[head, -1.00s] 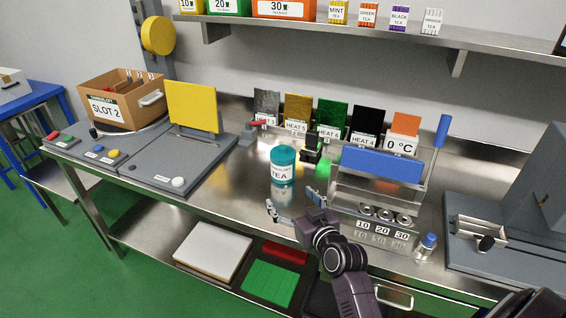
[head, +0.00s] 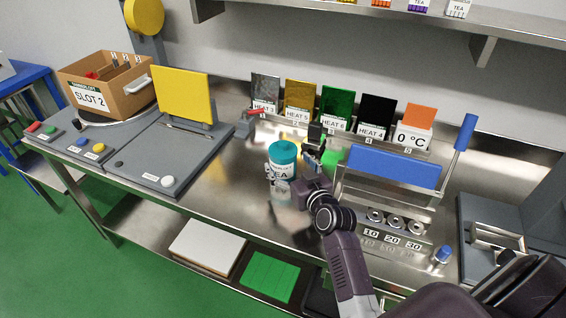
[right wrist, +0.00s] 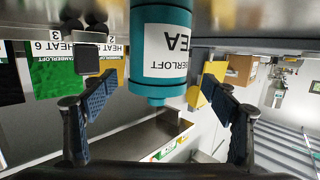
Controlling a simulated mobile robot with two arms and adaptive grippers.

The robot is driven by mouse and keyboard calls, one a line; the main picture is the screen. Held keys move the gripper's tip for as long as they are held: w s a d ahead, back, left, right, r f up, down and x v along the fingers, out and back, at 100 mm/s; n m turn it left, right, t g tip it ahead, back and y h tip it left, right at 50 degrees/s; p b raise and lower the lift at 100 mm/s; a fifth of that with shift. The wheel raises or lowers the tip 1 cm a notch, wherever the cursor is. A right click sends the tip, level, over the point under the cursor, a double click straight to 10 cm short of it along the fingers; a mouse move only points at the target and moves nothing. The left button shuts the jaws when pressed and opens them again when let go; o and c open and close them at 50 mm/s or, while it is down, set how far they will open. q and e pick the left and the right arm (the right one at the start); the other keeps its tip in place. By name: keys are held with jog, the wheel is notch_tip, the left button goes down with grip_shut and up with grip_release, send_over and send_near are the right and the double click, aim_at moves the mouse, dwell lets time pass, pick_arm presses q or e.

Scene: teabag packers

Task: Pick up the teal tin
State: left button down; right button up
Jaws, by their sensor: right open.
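The teal tin (head: 281,154) with a white TEA label stands upright on the steel bench, left of my right gripper (head: 306,170). In the right wrist view the tin (right wrist: 160,45) appears upside down, between and beyond the two spread fingers of my right gripper (right wrist: 158,84). Gaps show on both sides of the tin, so the fingers do not hold it. The right gripper is open and empty. In the head view it partly covers the tin's lower right side. My left gripper is in neither view.
A blue-handled press (head: 392,167) stands close to the right of my gripper. Colored heat packs (head: 335,105) line the back. A grey board with a yellow panel (head: 183,96) and a cardboard box (head: 105,85) are at left. Bare bench lies left of the tin.

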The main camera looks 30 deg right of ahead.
jog(key=x, duration=0.3)
jog(key=shift+w+d+f+p, duration=0.15)
jog(key=shift+w+d+p, duration=0.05)
jog(key=shift+w+p, duration=0.2)
jog(key=shift+w+f, duration=0.15)
jog(key=shift+w, duration=0.4)
jog(key=shift+c, duration=0.8)
jog(key=c, duration=1.8)
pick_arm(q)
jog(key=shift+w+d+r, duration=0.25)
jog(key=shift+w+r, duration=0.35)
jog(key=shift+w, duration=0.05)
pick_arm(e)
jog(key=shift+c, duration=0.3)
